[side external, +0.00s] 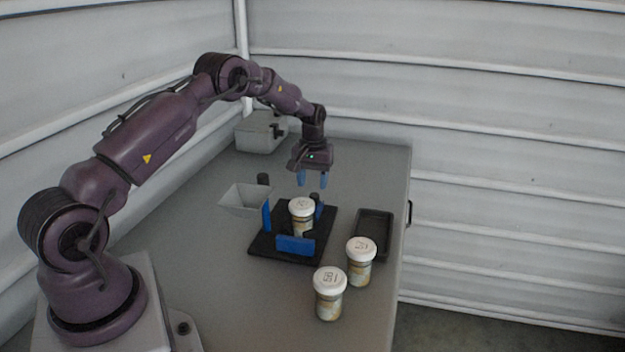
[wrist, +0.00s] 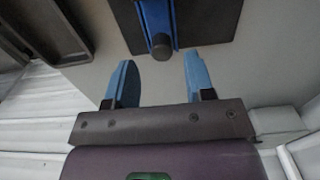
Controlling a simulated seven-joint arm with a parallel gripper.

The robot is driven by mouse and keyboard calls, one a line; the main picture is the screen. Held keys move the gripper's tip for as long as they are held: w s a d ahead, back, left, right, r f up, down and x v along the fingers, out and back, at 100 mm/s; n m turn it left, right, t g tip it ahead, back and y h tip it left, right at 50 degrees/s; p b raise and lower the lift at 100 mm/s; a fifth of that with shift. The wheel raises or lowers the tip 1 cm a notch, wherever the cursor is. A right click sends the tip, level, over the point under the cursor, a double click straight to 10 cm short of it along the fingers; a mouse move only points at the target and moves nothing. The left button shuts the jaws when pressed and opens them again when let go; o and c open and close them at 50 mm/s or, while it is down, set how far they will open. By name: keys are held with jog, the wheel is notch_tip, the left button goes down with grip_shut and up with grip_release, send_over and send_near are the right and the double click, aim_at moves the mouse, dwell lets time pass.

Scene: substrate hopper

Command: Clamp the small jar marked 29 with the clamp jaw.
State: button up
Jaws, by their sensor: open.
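A white-lidded small jar (side external: 302,222) stands upright on the black clamp base (side external: 262,247), among blue clamp parts (side external: 295,245). Its lid number is too small to read surely, and I cannot tell whether a jaw touches it. Two similar jars, one on the right (side external: 360,263) and one nearer the camera (side external: 329,299), stand upright outside the clamp; their lid marks are also unclear. My gripper (side external: 312,184) is open and empty, above and behind the clamp. In the wrist view, the open blue fingers (wrist: 160,61) are apart, with a black knob (wrist: 161,46) on a blue clamp part just beyond them.
A black tray (side external: 387,240) lies right of the clamp and shows in the wrist view (wrist: 80,45). A grey box (side external: 258,138) sits at the back. The table's left front is clear.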

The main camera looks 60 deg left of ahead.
aim_at(314, 194)
jog(key=shift+w+a, duration=0.3)
jog(key=shift+w, duration=0.05)
jog(key=shift+w+a+f, duration=0.1)
jog(key=shift+a+f, duration=0.05)
jog(key=shift+f, duration=1.1)
jog(key=shift+w+a+f, duration=0.1)
jog(key=shift+f, duration=1.1)
jog(key=shift+c, duration=0.5)
jog(key=c, duration=0.5)
